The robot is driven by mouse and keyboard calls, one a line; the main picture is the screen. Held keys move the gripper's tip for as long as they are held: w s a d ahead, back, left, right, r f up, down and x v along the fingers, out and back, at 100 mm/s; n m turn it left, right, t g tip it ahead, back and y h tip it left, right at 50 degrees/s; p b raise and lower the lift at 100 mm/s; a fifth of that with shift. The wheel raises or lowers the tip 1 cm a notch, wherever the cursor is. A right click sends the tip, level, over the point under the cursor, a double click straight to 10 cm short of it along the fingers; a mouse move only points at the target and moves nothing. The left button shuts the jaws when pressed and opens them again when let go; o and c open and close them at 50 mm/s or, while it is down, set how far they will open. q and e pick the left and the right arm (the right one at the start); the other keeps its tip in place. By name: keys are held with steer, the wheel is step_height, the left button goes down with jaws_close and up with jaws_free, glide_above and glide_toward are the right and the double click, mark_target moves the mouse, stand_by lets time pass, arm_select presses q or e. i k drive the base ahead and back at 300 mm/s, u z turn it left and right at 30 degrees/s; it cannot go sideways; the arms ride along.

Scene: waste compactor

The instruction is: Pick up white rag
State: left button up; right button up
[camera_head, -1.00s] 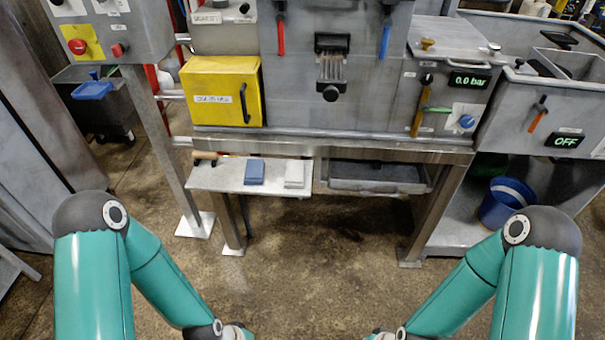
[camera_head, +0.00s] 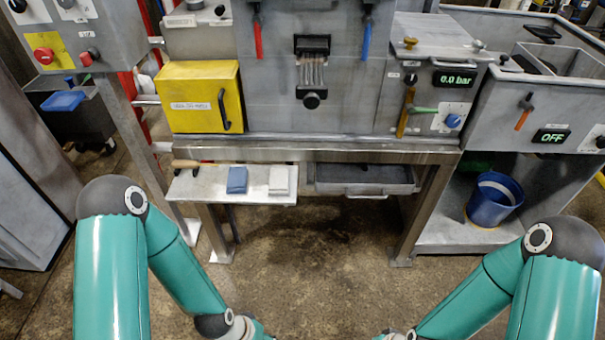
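The white rag (camera_head: 279,181) lies folded flat on a small light shelf (camera_head: 212,190) under the left side of the machine bench. A blue rag (camera_head: 237,180) lies just to its left on the same shelf. My two arms come in from the lower left and lower right, with their wrists at the bottom edge of the picture. Both grippers are below the frame, so their fingers are hidden. Nothing touches the white rag.
A wood-handled tool (camera_head: 188,164) lies at the shelf's back left. A metal drawer (camera_head: 364,181) is right of the shelf. Bench legs stand on both sides. A blue bucket (camera_head: 494,200) sits on the lower right shelf. The floor (camera_head: 310,270) in front is clear.

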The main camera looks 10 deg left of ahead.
mark_target(279, 176)
steer(key=z, duration=0.2)
steer(key=i, duration=0.85)
steer(key=u, duration=0.45)
